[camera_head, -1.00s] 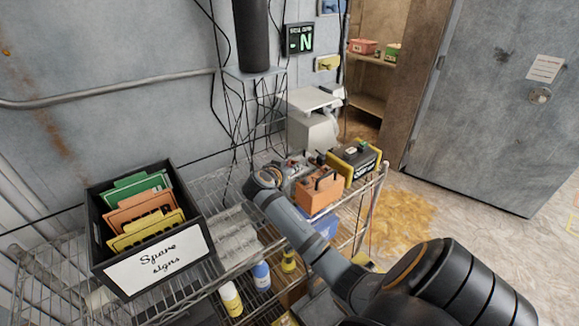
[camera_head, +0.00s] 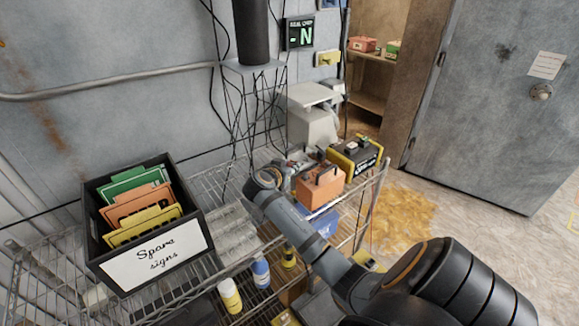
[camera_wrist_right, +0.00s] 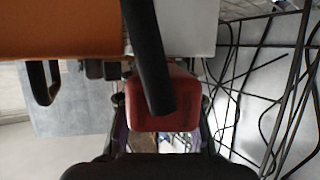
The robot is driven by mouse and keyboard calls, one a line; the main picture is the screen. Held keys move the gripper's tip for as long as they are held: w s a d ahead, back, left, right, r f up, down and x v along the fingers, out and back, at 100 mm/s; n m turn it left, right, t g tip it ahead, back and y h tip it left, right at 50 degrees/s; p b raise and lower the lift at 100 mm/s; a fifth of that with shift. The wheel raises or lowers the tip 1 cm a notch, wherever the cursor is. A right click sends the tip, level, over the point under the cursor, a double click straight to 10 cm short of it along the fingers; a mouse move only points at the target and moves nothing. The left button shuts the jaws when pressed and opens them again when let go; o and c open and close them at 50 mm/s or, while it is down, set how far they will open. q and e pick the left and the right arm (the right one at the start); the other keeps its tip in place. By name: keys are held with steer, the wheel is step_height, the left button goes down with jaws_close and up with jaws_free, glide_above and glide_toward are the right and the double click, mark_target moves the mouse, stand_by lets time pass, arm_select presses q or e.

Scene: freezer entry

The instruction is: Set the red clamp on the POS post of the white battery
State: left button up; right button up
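The red clamp (camera_wrist_right: 177,105) fills the middle of the right wrist view, with a thick black cable crossing it. My right gripper (camera_wrist_right: 163,130) has a finger against each side of the clamp and appears shut on it. In the head view my right gripper (camera_head: 293,166) is small and partly hidden by its own arm, beside the orange battery (camera_head: 318,188) on the wire rack. A white surface (camera_wrist_right: 187,25), possibly the white battery, shows beyond the cable; no POS post can be made out. My left gripper is not in view.
The orange battery also shows close by in the wrist view (camera_wrist_right: 60,28). A black-and-yellow battery (camera_head: 370,160) stands behind it on the wire rack (camera_head: 225,165). A black box of spare signs (camera_head: 97,232) is at left. Thin black wires (camera_wrist_right: 285,80) hang nearby.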

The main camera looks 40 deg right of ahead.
steer(key=o, duration=0.5)
steer(key=shift+r, duration=0.1)
steer(key=shift+c, duration=0.2)
steer(key=shift+a, duration=0.1)
steer(key=v, duration=1.1)
steer(key=shift+s+a+r, duration=0.2)
steer(key=shift+a, duration=0.1)
